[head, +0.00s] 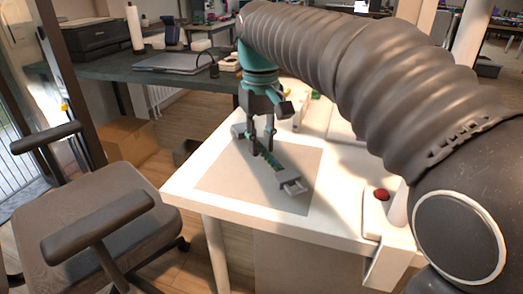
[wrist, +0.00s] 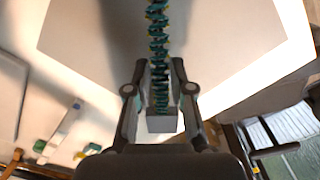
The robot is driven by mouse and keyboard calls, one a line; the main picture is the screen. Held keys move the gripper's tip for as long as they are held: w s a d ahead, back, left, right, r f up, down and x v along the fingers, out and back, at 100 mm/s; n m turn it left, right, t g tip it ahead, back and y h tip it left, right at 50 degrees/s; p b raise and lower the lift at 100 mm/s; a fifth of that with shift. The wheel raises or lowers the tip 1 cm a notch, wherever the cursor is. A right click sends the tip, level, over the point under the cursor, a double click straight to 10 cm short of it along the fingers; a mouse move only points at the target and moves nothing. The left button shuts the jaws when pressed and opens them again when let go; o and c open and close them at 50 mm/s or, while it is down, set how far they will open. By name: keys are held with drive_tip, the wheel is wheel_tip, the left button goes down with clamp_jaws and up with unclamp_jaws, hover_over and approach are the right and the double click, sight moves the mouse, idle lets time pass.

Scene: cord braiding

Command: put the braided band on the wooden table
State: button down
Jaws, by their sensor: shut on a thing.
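The braided band (head: 277,167) is a teal-green cord with a pale grey block (head: 291,182) at its near end. In the head view it lies at a slant over the tan mat on the white table. In the wrist view the braid (wrist: 158,35) runs up the picture from a grey block (wrist: 162,123), with yellow flecks in it. My gripper (head: 262,151) points down with its fingers on both sides of the band, shut on it. The fingers flank the braid in the wrist view (wrist: 160,72). I cannot tell whether the band touches the mat.
The white table (head: 190,190) bears the tan mat (head: 228,188). A red button (head: 381,194) on a pale box is at its right. An office chair (head: 95,210) stands at the left. A dark desk (head: 110,66) with a laptop (head: 178,62) is behind. The mat's front part is clear.

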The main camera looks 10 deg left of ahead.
drive_tip(key=shift+f, duration=1)
drive_tip(key=shift+f, duration=0.2)
drive_tip(key=c, duration=1)
unclamp_jaws()
drive_tip(key=shift+r, duration=0.1)
